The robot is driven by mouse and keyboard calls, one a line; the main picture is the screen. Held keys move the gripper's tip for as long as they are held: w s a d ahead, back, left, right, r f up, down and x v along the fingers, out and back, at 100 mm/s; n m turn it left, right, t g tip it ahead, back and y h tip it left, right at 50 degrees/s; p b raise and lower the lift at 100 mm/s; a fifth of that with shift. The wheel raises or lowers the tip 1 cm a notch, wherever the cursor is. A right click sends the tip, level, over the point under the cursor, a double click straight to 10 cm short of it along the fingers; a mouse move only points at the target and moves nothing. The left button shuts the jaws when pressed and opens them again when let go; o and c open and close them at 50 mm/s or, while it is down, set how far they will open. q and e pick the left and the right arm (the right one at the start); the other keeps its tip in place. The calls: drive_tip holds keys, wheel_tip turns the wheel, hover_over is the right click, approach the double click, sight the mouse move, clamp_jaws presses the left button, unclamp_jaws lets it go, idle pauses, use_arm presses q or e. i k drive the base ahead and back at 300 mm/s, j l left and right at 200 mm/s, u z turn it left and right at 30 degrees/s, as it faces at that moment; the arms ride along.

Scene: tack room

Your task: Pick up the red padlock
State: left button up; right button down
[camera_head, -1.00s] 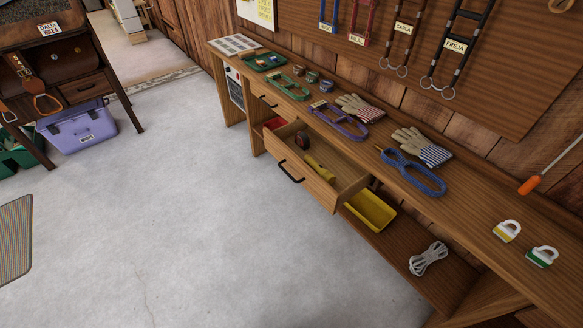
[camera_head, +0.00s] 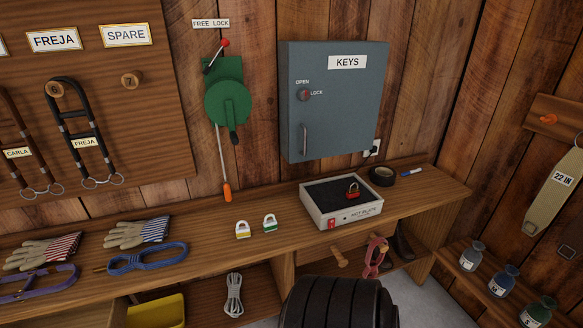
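The red padlock (camera_head: 353,191) sits on the dark top of a pale box-shaped hot plate (camera_head: 342,214), towards its right side. The hot plate stands on the wooden workbench (camera_head: 205,226), below the grey key cabinet, and has a red switch on its front. The padlock is small in the picture and I cannot tell whether its shackle is closed. Neither of my grippers is in view.
The grey cabinet (camera_head: 333,100) hangs above. A black ribbed shape (camera_head: 338,303) rises in front of the bench.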

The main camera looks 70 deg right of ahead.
sight(353, 193)
drive_tip(key=z, duration=0.45)
drive_tip(key=l+z, duration=0.1)
drive_tip(key=z, duration=0.8)
drive_tip(key=l+z, duration=0.1)
drive_tip(key=z, duration=1.3)
